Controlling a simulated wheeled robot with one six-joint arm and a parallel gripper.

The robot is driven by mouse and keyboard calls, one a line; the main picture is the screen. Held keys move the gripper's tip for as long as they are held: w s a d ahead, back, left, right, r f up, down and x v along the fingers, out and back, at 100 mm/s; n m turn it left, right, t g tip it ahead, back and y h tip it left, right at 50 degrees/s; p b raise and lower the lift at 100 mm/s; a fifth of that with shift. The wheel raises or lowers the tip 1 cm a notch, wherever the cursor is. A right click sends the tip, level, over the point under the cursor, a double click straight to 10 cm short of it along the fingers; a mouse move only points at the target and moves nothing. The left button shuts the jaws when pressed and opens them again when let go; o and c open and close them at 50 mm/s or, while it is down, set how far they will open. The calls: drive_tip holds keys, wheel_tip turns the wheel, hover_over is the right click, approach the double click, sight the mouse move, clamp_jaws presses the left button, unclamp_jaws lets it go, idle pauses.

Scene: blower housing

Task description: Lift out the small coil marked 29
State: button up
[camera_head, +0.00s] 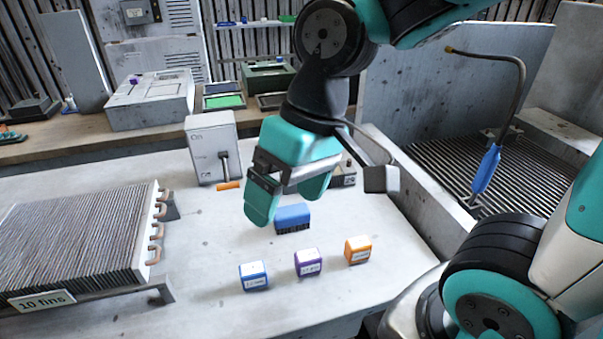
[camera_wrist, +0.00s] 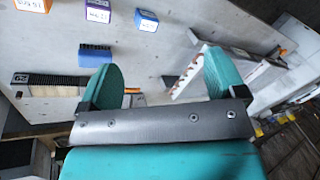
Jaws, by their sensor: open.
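A small dark piece with a white label reading 29 (camera_head: 349,181) stands on the bench, mostly hidden behind my gripper in the head view. In the wrist view the small coil marked 29 (camera_wrist: 50,80) lies at the left, a long strip with a dark finned edge and a pale side. My gripper (camera_head: 289,203) is open and empty above the bench, pointing down, in front of the coil in the head view. Its two teal fingers also show in the wrist view (camera_wrist: 162,72), with the coil left of them.
A blue brush (camera_head: 292,218) lies close below my gripper. Blue (camera_head: 254,276), purple (camera_head: 308,262) and orange (camera_head: 358,250) boxes stand along the front. A large finned coil (camera_head: 80,240) fills the left. A grey switch box (camera_head: 212,148) stands behind.

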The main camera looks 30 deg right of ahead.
drive_tip(key=w+d+f+m+h+p, duration=0.1)
drive_tip(key=w+d+f+m+h, duration=0.1)
drive_tip(key=w+d+m, duration=0.95)
drive_tip(key=w+d+f+m+h+p, duration=0.2)
drive_tip(key=w+d+m, duration=0.8)
drive_tip(key=w+m, duration=0.25)
drive_tip(key=shift+m, duration=0.8)
drive_tip(key=f, duration=0.3)
drive_tip(key=f+p, duration=0.1)
drive_tip(key=f, duration=0.7)
drive_tip(key=shift+s+d+f+p, duration=0.15)
drive_tip(key=shift+s+d+p, duration=0.1)
drive_tip(key=shift+s+p, duration=0.05)
drive_tip(key=shift+w+f+p, duration=0.15)
drive_tip(key=shift+f+p, duration=0.85)
drive_tip(key=shift+f, duration=2.05)
drive_tip(key=c, duration=1.3)
drive_tip(key=shift+o, duration=0.2)
drive_tip(key=shift+r, duration=0.2)
wheel_tip(320, 180, up, 20)
drive_tip(key=b, duration=0.3)
drive_tip(key=shift+f, duration=0.1)
